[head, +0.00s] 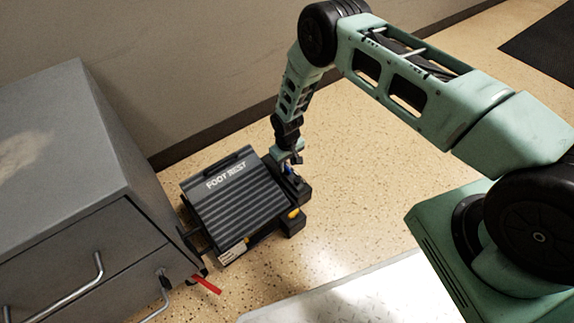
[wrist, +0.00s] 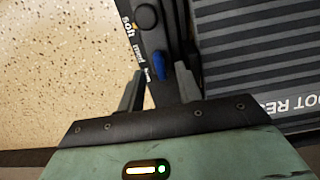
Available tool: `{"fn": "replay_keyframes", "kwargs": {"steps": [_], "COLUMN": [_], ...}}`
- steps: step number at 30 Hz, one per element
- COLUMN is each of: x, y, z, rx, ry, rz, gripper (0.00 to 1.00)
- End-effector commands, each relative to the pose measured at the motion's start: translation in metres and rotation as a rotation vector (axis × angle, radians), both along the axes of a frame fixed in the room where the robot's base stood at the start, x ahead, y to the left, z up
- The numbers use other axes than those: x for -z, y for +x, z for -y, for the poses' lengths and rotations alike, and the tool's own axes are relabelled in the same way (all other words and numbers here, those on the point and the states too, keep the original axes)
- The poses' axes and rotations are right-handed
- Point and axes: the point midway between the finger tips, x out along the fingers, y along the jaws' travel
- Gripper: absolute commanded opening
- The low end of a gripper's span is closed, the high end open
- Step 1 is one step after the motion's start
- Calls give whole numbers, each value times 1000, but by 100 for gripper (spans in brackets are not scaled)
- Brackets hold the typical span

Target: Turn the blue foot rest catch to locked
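The foot rest (head: 228,203) is a dark ribbed platform on the floor; part of its ribbed top also shows in the wrist view (wrist: 260,45). The blue catch (wrist: 157,66) is a small lever on the black side strip (wrist: 152,42), beside a round black knob (wrist: 146,17) and small white lettering. In the head view only a bit of the blue catch (head: 289,169) shows under my gripper (head: 287,157). In the wrist view my gripper (wrist: 160,78) is open, one finger on each side of the catch. I cannot tell whether either finger touches it.
A grey drawer cabinet (head: 60,165) with metal handles stands left of the foot rest. A red tab (head: 207,285) sticks out by the cabinet. A yellow piece (head: 294,213) is on the foot rest's near right corner. The wall is behind; speckled floor (head: 360,190) to the right is clear.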

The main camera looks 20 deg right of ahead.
Motion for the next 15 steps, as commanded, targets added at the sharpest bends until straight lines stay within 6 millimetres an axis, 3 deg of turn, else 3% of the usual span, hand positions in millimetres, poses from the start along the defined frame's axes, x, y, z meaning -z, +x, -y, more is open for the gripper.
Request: {"fn": "replay_keyframes", "kwargs": {"steps": [3, 15], "x": [-34, -122], "y": [0, 0], "z": [0, 0], "rx": [0, 0], "ry": [0, 0], "rz": [1, 1], "gripper": [35, 35]}}
